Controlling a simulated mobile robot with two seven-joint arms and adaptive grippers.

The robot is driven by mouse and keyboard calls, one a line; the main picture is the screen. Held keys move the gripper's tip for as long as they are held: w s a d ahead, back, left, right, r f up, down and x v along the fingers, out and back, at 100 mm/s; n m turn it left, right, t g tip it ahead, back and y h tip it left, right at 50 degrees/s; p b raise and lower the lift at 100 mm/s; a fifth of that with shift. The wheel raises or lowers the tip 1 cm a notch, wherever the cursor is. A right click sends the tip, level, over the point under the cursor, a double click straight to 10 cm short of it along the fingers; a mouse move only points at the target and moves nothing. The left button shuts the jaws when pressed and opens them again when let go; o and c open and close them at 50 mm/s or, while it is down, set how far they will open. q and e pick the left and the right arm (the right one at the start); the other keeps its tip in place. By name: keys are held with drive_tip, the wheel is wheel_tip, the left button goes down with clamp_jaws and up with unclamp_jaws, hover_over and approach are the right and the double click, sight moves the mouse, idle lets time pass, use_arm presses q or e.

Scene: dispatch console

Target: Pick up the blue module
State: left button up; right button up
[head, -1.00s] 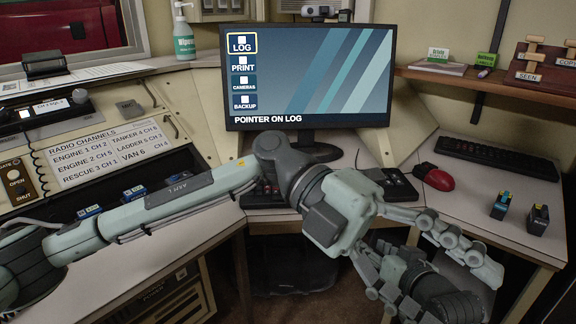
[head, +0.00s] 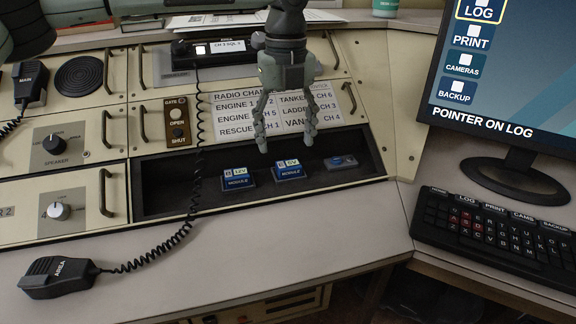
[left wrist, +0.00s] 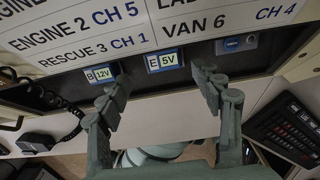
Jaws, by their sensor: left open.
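Two blue modules sit in the dark recess of the console: one labelled 12V (head: 238,178) and one labelled 5V (head: 289,170). They also show in the left wrist view, the 12V one (left wrist: 105,73) left of the 5V one (left wrist: 166,61). A third, flatter piece with a blue top (head: 341,162) lies to their right. My left gripper (head: 285,143) points down, open and empty, in front of the radio channel card and above the 5V module. In the left wrist view its fingers (left wrist: 160,95) are spread and apart from the modules. My right gripper is not in view.
A radio channels card (head: 325,104) is behind my gripper. A coiled cord (head: 197,140) crosses the recess left of the modules to a microphone (head: 58,278) on the desk. A keyboard (head: 490,226) and monitor (head: 505,70) stand right.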

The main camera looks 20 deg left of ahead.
sight(289, 163)
use_arm(q)
drive_tip(key=f, duration=0.5)
drive_tip(key=shift+w+d+f, duration=0.2)
drive_tip(key=shift+f, duration=0.05)
drive_tip(key=shift+c, duration=0.3)
drive_tip(key=c, duration=1.2)
drive_tip(key=shift+c, duration=0.4)
drive_tip(key=shift+r, duration=0.2)
